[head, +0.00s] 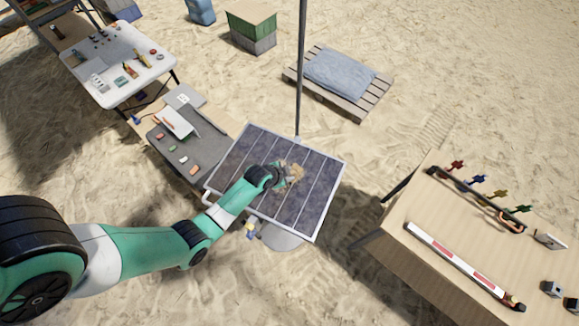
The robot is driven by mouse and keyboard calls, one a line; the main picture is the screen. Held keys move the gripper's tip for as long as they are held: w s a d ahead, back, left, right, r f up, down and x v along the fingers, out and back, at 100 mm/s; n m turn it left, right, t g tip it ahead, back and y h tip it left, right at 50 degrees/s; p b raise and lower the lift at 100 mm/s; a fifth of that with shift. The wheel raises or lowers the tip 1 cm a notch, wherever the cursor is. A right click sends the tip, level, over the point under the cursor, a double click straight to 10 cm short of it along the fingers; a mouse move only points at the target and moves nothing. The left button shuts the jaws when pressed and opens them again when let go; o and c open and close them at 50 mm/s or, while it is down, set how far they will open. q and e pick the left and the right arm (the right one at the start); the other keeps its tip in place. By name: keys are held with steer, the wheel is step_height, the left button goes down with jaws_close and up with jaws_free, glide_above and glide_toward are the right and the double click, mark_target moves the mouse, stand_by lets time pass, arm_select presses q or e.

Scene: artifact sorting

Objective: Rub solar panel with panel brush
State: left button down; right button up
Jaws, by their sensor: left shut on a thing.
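The solar panel (318,205) is a dark, gridded panel with a light frame. It stands tilted at the centre of the head view. My left arm reaches in from the left over its middle. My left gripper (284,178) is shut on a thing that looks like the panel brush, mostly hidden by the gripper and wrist. A tan, sandy patch (298,171) shows at the gripper on the panel. I cannot tell whether the brush touches the surface. My right gripper is not in view.
A thin pole (300,70) rises behind the panel. A wooden table (430,250) with a long white-and-red level (462,264) and valves stands at right. A grey-matted table (190,147) adjoins the panel's left; a white table (118,65) stands beyond. Open sand lies around.

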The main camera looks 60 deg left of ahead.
arm_select(q)
steer(key=shift+s+d+r+p, duration=0.1)
steer(key=shift+s+d+p, duration=0.3)
steer(key=shift+s, duration=0.15)
steer(key=shift+s+d+p, duration=0.3)
steer(key=shift+s+p, duration=0.1)
steer(key=shift+s, duration=0.15)
steer(key=shift+s+d, duration=0.2)
steer(key=shift+s, duration=0.1)
steer(key=shift+s+d+p, duration=0.3)
steer(key=shift+s, duration=0.1)
steer(key=shift+s+d+f, duration=0.2)
steer(key=shift+s+d, duration=0.25)
steer(key=shift+s, duration=0.3)
steer(key=shift+s+d, duration=0.6)
steer(key=shift+s, duration=0.3)
steer(key=shift+s+d, duration=0.55)
steer(key=shift+s, duration=0.3)
steer(key=shift+r, duration=0.1)
steer(key=shift+r, duration=0.1)
steer(key=shift+r, duration=1.45)
